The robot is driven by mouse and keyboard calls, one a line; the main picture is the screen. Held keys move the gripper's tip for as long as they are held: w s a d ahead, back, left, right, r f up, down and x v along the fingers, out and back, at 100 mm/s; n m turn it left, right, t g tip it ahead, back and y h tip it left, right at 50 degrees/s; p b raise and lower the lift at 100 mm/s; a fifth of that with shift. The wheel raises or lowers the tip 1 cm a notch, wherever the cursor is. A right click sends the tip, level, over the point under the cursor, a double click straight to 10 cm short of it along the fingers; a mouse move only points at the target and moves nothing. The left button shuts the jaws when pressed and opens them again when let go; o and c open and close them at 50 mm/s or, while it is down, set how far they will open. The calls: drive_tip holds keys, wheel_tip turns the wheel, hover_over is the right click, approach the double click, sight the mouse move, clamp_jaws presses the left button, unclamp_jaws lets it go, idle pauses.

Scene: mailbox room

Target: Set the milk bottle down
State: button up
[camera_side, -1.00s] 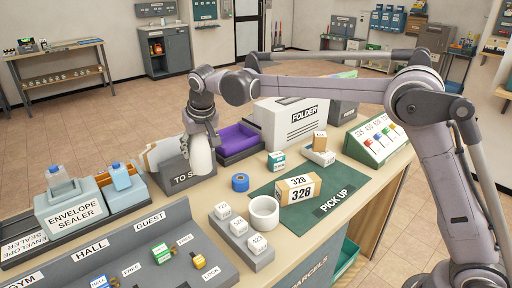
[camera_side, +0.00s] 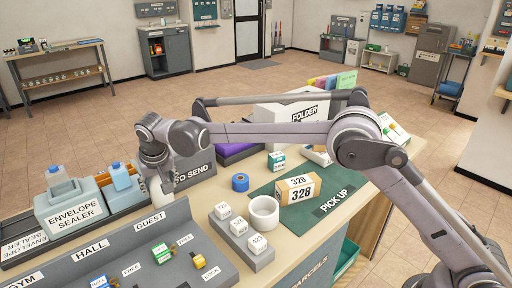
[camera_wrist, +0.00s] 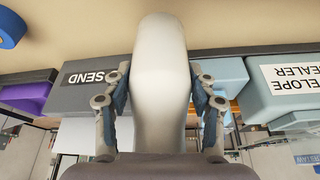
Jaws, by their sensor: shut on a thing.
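The milk bottle is a plain white rounded bottle (camera_wrist: 160,75), large in the middle of the wrist view. My gripper (camera_wrist: 160,95) is shut on it, with one finger on each side. In the side view my gripper (camera_side: 160,178) points down, and the white bottle (camera_side: 161,194) shows below it, partly hidden by the fingers and the grey mailbox panel. It is between the envelope sealer and the grey TO SEND box. I cannot tell whether the bottle's lower end touches the counter.
The TO SEND box (camera_side: 194,172) is close on the right, the envelope sealer (camera_side: 75,205) on the left. The grey mailbox panel (camera_side: 150,235) stands in front. Blue tape (camera_side: 240,182), a white cup (camera_side: 263,212) and a numbered parcel (camera_side: 295,188) stand farther right.

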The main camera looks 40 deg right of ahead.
drive_tip(key=shift+f, duration=1.65)
drive_tip(key=shift+f, duration=0.1)
drive_tip(key=o, duration=1.7)
